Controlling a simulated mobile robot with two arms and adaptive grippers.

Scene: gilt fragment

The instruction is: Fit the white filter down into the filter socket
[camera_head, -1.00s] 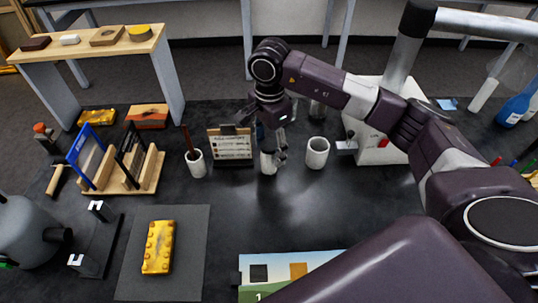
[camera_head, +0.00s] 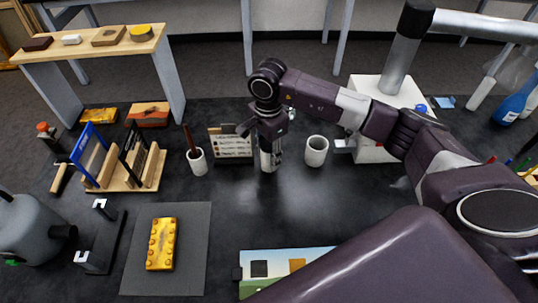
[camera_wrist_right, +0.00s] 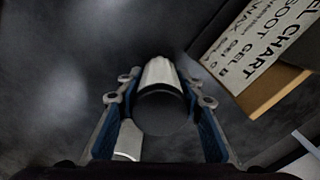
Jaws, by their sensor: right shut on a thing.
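A pale, white-grey cylinder, which I take to be the white filter (camera_head: 267,161), stands upright on the black bench, left of the white cup. My right gripper (camera_head: 268,148) comes down over it from above and is shut on it. In the right wrist view the blue-padded fingers of my gripper (camera_wrist_right: 163,122) stand on either side of the filter (camera_wrist_right: 160,74), whose round end looks dark. I cannot pick out the filter socket for certain. My left gripper is not in view.
A white cup (camera_head: 316,151) stands close to the right. A chart board (camera_head: 230,144) and a brush pot (camera_head: 197,161) stand to the left. A white box unit (camera_head: 375,151) with an arm post is farther right.

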